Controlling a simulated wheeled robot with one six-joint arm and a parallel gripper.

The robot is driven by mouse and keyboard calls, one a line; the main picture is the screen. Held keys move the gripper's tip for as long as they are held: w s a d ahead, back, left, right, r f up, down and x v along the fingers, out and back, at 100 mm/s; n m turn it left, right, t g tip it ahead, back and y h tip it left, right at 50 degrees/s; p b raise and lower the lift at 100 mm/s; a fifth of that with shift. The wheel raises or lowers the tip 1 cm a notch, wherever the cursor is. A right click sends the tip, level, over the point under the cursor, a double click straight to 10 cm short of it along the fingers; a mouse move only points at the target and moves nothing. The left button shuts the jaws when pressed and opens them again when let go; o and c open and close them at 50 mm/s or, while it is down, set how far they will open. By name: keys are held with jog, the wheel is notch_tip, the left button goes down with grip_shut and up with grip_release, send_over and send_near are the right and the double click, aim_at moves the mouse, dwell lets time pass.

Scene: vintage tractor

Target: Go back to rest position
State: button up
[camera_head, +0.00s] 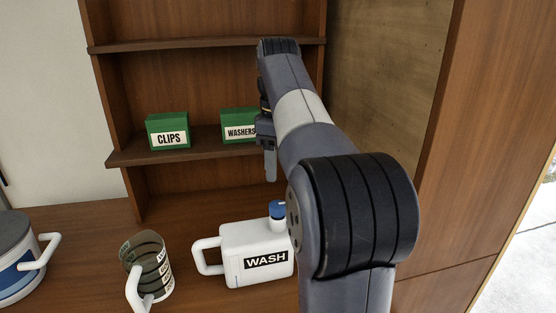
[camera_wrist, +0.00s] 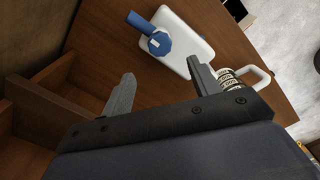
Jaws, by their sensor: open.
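My gripper (camera_wrist: 160,88) is open in the wrist view, with its two fingers apart and nothing between them. In the head view my gripper (camera_head: 269,160) shows partly below the end of my arm, in front of the shelf unit and at the right edge of the green WASHERS box (camera_head: 238,123). My arm reaches forward and slightly left. The white WASH jug (camera_head: 255,255) with a blue cap stands upright on the wooden surface below. The jug also shows in the wrist view (camera_wrist: 190,45), beyond the fingertips.
A green CLIPS box (camera_head: 168,131) sits on the wooden shelf (camera_head: 125,158). A wooden side panel (camera_head: 470,130) rises to the right of my arm.

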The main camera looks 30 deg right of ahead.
aim_at(278, 204)
jog(key=shift+f, duration=0.1)
dwell(0.3)
notch_tip(278, 204, down, 11)
jog(key=shift+r, duration=0.15)
dwell(0.4)
jog(key=shift+r, duration=0.1)
